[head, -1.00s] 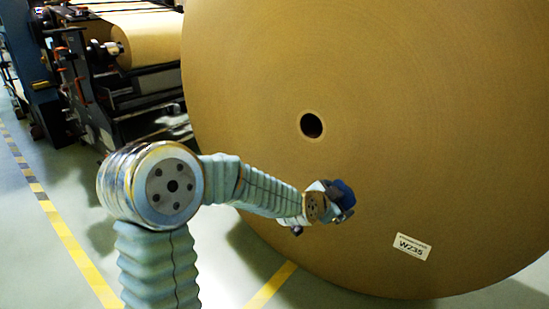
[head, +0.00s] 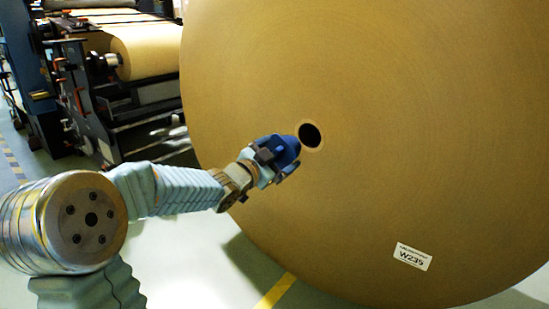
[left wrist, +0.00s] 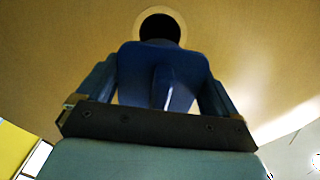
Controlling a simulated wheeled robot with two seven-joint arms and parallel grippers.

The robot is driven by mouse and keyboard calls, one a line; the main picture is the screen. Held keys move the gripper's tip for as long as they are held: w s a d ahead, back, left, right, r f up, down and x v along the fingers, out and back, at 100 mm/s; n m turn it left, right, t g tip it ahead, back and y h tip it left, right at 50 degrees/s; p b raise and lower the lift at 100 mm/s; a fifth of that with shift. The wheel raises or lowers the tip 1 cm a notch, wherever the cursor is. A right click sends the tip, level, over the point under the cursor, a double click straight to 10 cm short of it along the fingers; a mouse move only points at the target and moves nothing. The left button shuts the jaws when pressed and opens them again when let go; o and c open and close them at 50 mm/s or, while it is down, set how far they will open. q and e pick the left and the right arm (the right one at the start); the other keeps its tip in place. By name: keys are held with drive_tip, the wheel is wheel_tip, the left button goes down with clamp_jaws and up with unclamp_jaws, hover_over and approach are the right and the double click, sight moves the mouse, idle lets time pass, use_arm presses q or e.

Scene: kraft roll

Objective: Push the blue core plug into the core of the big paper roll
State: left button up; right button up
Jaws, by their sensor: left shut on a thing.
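The big paper roll (head: 400,130) stands on its edge with its flat brown end facing me. Its core (head: 310,135) is a dark round hole with a pale ring. My left gripper (head: 277,156) is shut on the blue core plug (head: 286,148), just left of and a little below the core in the head view. In the left wrist view the plug (left wrist: 165,75) sits between the fingers, and the core (left wrist: 160,24) shows beyond its tip, partly hidden by it. The plug looks outside the core; the exact gap is unclear. My right gripper is not in view.
A machine (head: 110,90) with a smaller paper roll (head: 150,48) stands at the back left. A white label (head: 412,257) is on the big roll's lower right.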

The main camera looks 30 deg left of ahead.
use_arm(q)
drive_tip(key=shift+w+d, duration=0.2)
drive_tip(key=shift+w, duration=2.35)
drive_tip(key=shift+s+a+f, duration=0.1)
drive_tip(key=shift+f, duration=0.1)
drive_tip(key=shift+w, duration=1)
drive_tip(key=shift+w, duration=0.15)
drive_tip(key=shift+w, duration=0.85)
drive_tip(key=shift+w, duration=0.15)
drive_tip(key=shift+w+d, duration=0.25)
drive_tip(key=shift+w, duration=0.6)
drive_tip(key=shift+w, duration=0.15)
